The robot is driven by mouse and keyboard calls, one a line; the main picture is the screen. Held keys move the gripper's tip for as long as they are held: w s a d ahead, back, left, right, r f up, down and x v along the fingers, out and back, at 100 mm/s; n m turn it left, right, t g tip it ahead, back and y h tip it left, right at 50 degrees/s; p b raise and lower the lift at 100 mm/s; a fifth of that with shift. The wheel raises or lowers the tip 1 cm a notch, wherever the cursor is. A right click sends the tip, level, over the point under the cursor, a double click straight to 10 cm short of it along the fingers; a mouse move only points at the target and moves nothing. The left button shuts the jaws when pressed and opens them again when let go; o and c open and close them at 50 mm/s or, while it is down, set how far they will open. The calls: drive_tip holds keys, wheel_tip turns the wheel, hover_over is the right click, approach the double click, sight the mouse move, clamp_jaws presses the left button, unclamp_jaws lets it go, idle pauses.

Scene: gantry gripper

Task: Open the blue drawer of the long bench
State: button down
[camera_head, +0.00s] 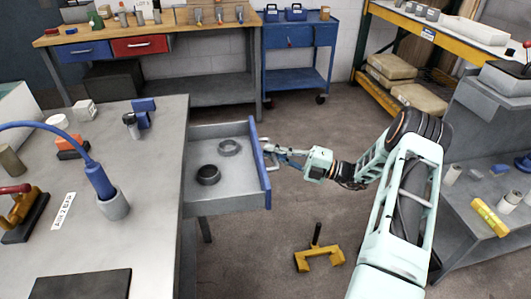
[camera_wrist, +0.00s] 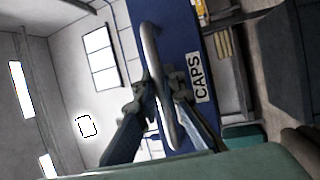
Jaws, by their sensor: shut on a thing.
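The blue-fronted drawer (camera_head: 260,165) of the grey bench (camera_head: 155,215) at the left stands pulled well out, its grey inside showing. A dark ring (camera_head: 207,175) and a paler ring (camera_head: 229,147) lie in it. My gripper (camera_head: 273,157) is at the drawer's front, shut on its metal handle. In the wrist view the fingers (camera_wrist: 160,88) sit on either side of the handle bar (camera_wrist: 152,55). The blue front (camera_wrist: 183,35) there carries a white label reading CAPS (camera_wrist: 197,77). The fingers partly hide the handle in the head view.
A yellow bracket-shaped thing (camera_head: 319,257) stands on the floor right of the drawer. A grey shelf unit (camera_head: 470,200) is at the right. A wooden-topped bench (camera_head: 160,29) with a blue and a red drawer stands behind. Floor between is mostly clear.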

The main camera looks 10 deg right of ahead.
drive_tip(key=c, duration=2.3)
unclamp_jaws()
drive_tip(key=v, duration=1.2)
